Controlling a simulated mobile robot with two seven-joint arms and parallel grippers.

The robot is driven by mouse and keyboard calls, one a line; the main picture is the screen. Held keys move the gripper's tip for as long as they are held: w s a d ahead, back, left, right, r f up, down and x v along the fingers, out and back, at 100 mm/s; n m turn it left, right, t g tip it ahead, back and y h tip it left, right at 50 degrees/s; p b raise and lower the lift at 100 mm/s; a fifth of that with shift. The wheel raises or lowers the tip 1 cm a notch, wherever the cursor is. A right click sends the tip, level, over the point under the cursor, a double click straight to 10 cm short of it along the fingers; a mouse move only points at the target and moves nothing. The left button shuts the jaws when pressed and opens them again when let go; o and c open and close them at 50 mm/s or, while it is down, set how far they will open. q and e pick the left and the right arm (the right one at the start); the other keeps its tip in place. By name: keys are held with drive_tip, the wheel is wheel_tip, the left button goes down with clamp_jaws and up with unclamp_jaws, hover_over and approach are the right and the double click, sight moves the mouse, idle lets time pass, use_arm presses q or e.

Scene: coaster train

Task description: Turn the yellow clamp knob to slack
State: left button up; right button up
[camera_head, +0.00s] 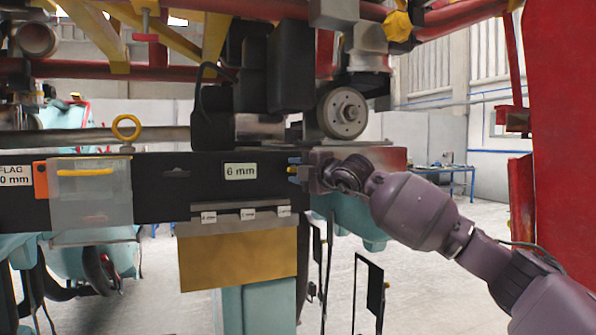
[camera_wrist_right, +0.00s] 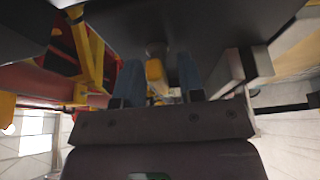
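A yellow lobed knob (camera_head: 397,25) sits on the red pipework at the upper right of the head view. My right gripper (camera_head: 292,169) is at the right end of a dark panel, well below and left of that knob. In the right wrist view its two blue fingers (camera_wrist_right: 160,80) are apart. A small yellow piece (camera_wrist_right: 154,69) shows in the gap between them, closer to the left finger, with space at the right finger. I cannot tell whether it is the clamp knob, or whether it is between the fingers or beyond them. My left gripper is out of view.
The dark panel (camera_head: 205,202) carries a 6 mm label (camera_head: 240,171), with a tan plate (camera_head: 240,258) below it. A yellow ring (camera_head: 126,128) stands above the panel at left. A grey wheel (camera_head: 342,112) is just above my gripper. A red column (camera_head: 560,120) stands at right.

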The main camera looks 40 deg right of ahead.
clamp_jaws()
drive_tip(key=shift+n, duration=0.3)
drive_tip(key=shift+n+g, duration=0.4)
drive_tip(key=shift+n, duration=0.1)
drive_tip(key=shift+n+g+h, duration=0.3)
drive_tip(key=shift+n+g, duration=0.1)
drive_tip(key=shift+n, duration=0.7)
drive_tip(key=n+g+h, duration=0.1)
drive_tip(key=n, duration=0.2)
drive_tip(key=shift+n, duration=0.3)
drive_tip(key=n+g+h, duration=0.1)
drive_tip(key=n+h, duration=0.1)
drive_tip(key=n, duration=0.1)
drive_tip(key=shift+n+g+h, duration=0.6)
drive_tip(key=shift+n+h, duration=0.5)
drive_tip(key=shift+n, duration=0.4)
